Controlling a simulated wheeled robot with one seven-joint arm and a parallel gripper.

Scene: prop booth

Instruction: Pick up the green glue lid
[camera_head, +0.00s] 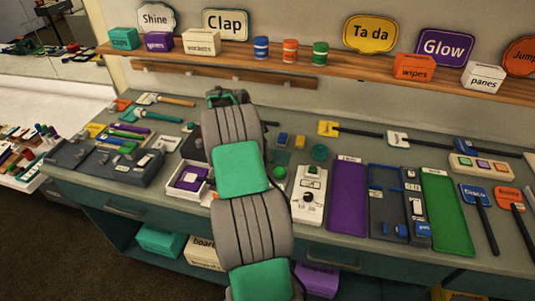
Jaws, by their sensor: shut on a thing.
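My arm rises through the middle of the head view and covers part of the bench. I cannot make out a thing that is surely the green glue lid. A small round green thing (280,172) shows just right of my arm, beside a white device (309,196). A flat teal disc (320,152) lies farther back on the bench. Either is too small to identify.
The grey-green bench (295,246) is crowded. An open white box (186,186) with a purple item is left of my arm. Purple (347,197) and green (446,212) panels lie to the right. A wooden shelf (360,68) with boxes and jars runs above.

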